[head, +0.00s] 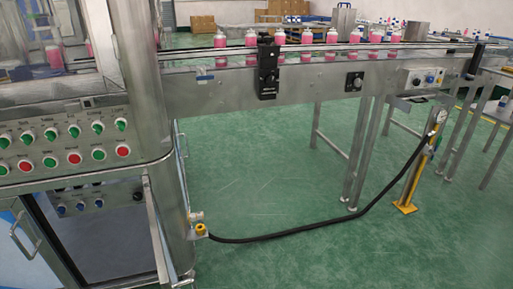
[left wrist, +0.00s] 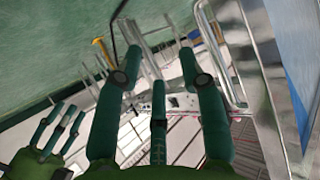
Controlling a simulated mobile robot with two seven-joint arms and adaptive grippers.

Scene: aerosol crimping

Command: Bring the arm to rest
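Neither arm nor gripper shows in the head view. In the left wrist view my left gripper (left wrist: 159,48) has its dark green fingers spread apart and nothing between them. A second green hand, my right gripper (left wrist: 58,120), shows at the lower left of that view. Its fingers are also spread, and I see nothing in them. Both seem free in the air, with metal framework behind my left fingers. I cannot tell their exact distance from it.
The machine's control panel (head: 66,146) stands at the left of the head view. A conveyor (head: 220,88) carries several pink bottles (head: 307,38). A black hose (head: 310,230) runs above the green floor (head: 260,180) to a gauge on a yellow-footed stand (head: 405,207).

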